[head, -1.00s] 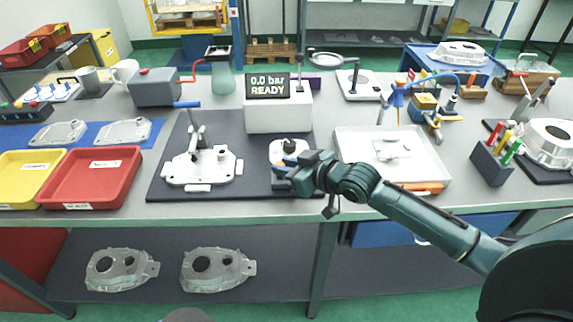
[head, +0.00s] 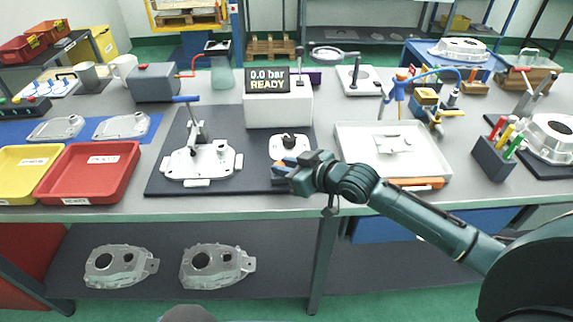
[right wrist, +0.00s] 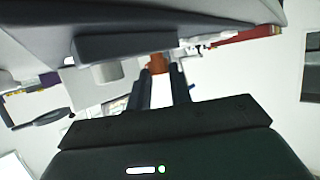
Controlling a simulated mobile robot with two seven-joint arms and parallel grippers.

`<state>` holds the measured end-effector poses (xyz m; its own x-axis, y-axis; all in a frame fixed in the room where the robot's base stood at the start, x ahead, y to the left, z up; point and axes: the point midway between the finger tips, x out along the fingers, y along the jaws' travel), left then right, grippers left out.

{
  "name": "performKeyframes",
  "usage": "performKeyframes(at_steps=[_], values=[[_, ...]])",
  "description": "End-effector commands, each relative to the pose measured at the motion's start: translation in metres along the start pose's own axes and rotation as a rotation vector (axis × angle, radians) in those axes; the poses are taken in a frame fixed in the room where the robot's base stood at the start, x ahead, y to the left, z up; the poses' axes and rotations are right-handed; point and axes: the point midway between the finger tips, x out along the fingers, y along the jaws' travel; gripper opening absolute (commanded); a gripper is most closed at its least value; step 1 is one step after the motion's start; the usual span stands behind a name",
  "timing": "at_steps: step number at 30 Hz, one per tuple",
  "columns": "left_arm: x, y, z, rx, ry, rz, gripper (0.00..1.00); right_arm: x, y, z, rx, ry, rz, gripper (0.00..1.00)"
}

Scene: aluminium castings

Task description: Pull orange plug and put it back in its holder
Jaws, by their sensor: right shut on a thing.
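My right gripper (head: 281,170) is shut on the orange plug, low over the front right of the dark mat. Only a small bit of the orange plug (head: 277,163) shows at the fingertips in the head view. In the right wrist view the plug (right wrist: 157,63) sits between the two fingers (right wrist: 158,78). A white plate with a black fitting (head: 290,142) lies just behind the gripper; I cannot tell whether it is the holder. My left gripper is not in view.
A red tray (head: 90,200) is at the left. A white tray (head: 440,160) stands right of the gripper, with an orange-handled tool (head: 415,183) along its front.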

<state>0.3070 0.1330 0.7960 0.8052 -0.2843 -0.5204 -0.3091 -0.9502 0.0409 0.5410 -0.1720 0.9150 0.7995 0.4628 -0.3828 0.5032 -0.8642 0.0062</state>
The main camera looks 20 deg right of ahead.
Motion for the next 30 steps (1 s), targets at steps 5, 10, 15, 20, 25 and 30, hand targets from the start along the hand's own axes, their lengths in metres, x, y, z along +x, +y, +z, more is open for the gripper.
performKeyframes(at_steps=[5,10,15,20,25,30], values=[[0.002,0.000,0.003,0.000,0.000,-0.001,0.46,0.002,0.000,0.005,0.000,0.000,0.000,0.00],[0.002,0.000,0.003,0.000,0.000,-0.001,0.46,0.003,0.000,0.006,0.000,0.000,0.000,0.26],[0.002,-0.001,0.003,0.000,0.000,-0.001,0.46,0.003,0.000,0.006,0.000,0.000,0.000,0.40],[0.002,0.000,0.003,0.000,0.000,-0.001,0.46,0.003,0.000,0.006,0.000,0.000,0.000,0.46],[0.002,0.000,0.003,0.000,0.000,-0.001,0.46,0.002,0.000,0.006,0.000,0.000,0.000,0.46],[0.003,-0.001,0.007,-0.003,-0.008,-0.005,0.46,-0.011,0.000,0.007,-0.002,-0.002,0.000,0.46]])
